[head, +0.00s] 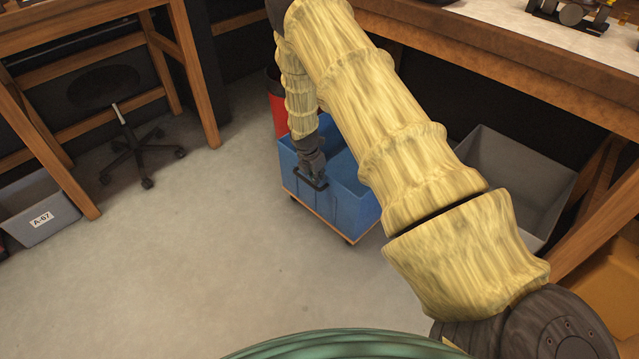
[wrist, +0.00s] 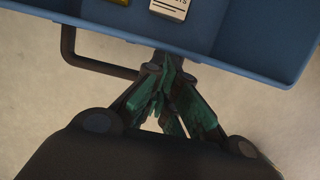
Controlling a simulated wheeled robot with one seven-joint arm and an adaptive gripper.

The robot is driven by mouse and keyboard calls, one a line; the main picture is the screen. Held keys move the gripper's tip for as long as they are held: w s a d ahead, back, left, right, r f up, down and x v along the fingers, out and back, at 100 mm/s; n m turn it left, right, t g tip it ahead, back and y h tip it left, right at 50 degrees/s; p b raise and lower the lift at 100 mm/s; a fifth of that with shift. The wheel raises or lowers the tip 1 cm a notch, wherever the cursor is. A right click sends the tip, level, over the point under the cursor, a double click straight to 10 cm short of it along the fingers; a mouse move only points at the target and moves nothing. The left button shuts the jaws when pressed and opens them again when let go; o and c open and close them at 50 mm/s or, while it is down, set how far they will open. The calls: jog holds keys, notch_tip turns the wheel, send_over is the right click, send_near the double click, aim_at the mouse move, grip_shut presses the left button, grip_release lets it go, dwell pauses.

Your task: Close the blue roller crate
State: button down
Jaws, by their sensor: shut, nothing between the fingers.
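The blue roller crate (head: 345,192) stands on a wooden dolly on the floor, partly under the workbench. My arm hides part of it in the head view. A dark handle (head: 309,183) sticks out from its front. In the wrist view the crate's blue rim (wrist: 215,57) crosses the top, and the handle (wrist: 92,64) is at upper left. My gripper (head: 315,172) is at the crate's front beside the handle. In the wrist view my gripper (wrist: 168,72) is shut with its tips close to the front rim; I cannot tell whether they touch it.
A grey bin (head: 520,175) stands right of the crate under the workbench (head: 500,62). A red container (head: 277,106) is behind the crate. A stool (head: 125,125) and a grey bin labelled A-67 (head: 38,208) are at left. The floor (head: 220,235) in front is clear.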

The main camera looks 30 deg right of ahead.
jog(key=w+d+b, duration=0.1)
jog(key=w+d, duration=0.2)
jog(key=d, duration=1)
jog(key=w+d+b, duration=0.2)
jog(key=w+d, duration=0.1)
jog(key=d, duration=1.1)
jog(key=shift+w, duration=0.15)
jog(key=shift+d+r, duration=0.15)
jog(key=shift+d, duration=0.05)
jog(key=s+a+r+p, duration=0.1)
jog(key=a+r+p, duration=0.3)
jog(key=a+r, duration=0.3)
notch_tip(320, 180, up, 2)
jog(key=shift+s+r+p, duration=0.15)
jog(key=shift+s+p, duration=0.15)
